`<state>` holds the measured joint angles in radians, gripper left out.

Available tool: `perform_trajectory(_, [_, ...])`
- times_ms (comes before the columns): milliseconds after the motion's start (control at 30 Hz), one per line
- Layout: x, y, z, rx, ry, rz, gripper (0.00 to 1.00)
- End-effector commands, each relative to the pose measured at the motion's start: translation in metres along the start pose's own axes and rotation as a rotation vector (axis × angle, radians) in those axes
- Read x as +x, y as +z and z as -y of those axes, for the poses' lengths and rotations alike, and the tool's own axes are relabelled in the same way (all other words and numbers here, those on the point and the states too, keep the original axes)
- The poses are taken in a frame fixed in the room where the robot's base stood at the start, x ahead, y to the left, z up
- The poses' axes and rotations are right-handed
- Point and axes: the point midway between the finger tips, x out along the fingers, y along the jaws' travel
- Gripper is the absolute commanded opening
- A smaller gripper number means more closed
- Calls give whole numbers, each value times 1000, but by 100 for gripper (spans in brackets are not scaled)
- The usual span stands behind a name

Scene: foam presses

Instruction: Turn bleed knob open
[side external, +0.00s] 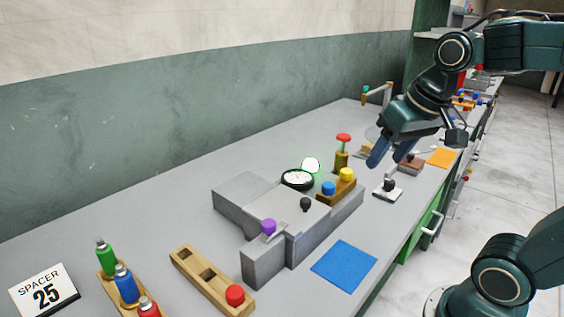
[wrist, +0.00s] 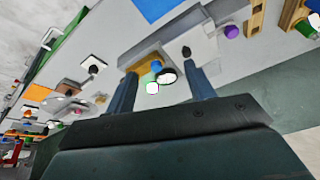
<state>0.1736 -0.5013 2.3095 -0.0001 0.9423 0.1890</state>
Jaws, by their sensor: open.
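The frames do not label the bleed knob, so I cannot tell which knob it is. A grey stepped press body (side external: 235,200) carries a small black knob (side external: 305,204), which also shows in the wrist view (wrist: 186,52), and a purple knob (side external: 268,227) with a lever. A yellow knob (side external: 346,174) and a blue knob (side external: 328,188) sit on a brass-coloured block beside it. A red-topped brass post (side external: 343,138) stands behind. My gripper (side external: 386,159) is open and empty, above the bench to the right of this post, touching nothing. Its two fingers also show apart in the wrist view (wrist: 165,88).
A round dial gauge (side external: 297,179) lies by the press. A black knob on a white plate (side external: 388,186) stands right of it. A blue mat (side external: 343,264) lies in front. A wooden tray (side external: 202,275) and a spacer sign (side external: 44,290) are at front left. The bench's back left is clear.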

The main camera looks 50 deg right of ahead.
Motion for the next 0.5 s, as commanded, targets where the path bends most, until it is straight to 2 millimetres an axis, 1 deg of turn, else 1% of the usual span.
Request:
perform_trajectory(33, [3,-12,-6,59,16,18,54])
perform_trajectory(267, [19,-59,-36,313,76,76,54])
perform_trajectory(367, [29,-77,-52,423,103,100,54])
perform_trajectory(500, [44,-101,-80,579,139,130,54])
